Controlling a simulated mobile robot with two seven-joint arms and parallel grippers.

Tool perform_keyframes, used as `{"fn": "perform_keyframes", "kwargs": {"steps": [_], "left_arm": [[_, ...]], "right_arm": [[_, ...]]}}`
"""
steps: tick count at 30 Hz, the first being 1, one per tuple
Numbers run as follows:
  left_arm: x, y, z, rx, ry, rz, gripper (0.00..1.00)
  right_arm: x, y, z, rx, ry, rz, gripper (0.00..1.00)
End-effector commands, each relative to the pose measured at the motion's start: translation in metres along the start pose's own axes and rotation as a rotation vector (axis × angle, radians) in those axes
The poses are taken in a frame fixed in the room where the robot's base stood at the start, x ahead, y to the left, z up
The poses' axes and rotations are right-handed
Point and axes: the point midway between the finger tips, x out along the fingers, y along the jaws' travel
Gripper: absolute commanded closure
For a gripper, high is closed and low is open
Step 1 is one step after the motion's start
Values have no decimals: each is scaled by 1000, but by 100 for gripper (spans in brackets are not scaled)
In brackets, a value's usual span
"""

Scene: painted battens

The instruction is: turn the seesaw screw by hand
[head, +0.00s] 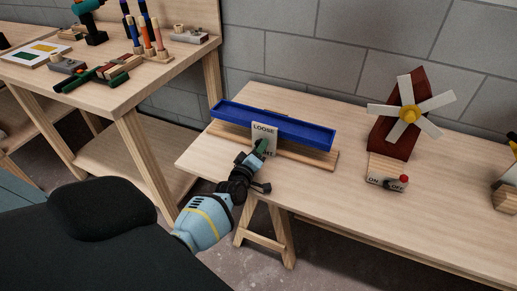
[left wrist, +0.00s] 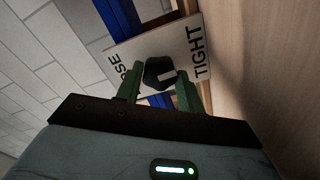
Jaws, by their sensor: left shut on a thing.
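The seesaw has a long blue beam (head: 300,130) above a wooden base (head: 318,160) on the right-hand table. A white plate (head: 265,129) on its front reads LOOSE and, partly hidden, another word. In the left wrist view the plate (left wrist: 196,47) reads TIGHT on the right, with the end of LOOSE on the left. The black screw head (left wrist: 158,72) is in front of the plate, between my green fingertips. My left gripper (head: 261,147) is shut on the screw (left wrist: 160,84). My right gripper is not in view.
A fan (head: 409,114) with an ON/OFF box (head: 387,178) stands to the right on the same table (head: 330,205). Another table (head: 130,92) at the left holds tools, including a drill (head: 91,22). The tabletop between seesaw and fan is clear.

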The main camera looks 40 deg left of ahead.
Motion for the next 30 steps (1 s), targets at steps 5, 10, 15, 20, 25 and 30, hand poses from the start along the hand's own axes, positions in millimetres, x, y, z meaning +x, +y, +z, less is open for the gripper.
{"fn": "perform_keyframes", "kwargs": {"steps": [5,10,15,20,25,30], "left_arm": [[-1,-1,1,16,-2,-2,85],[-1,-1,1,16,-2,-2,85],[-1,-1,1,15,-2,-2,61],[0,-1,1,15,-1,-2,40],[0,0,0,15,-1,-1,40],[-3,0,0,14,-1,-1,40]], "right_arm": [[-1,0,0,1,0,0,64],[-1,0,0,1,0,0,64],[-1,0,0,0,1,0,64],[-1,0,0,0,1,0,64],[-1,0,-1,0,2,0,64],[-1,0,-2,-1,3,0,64]]}}
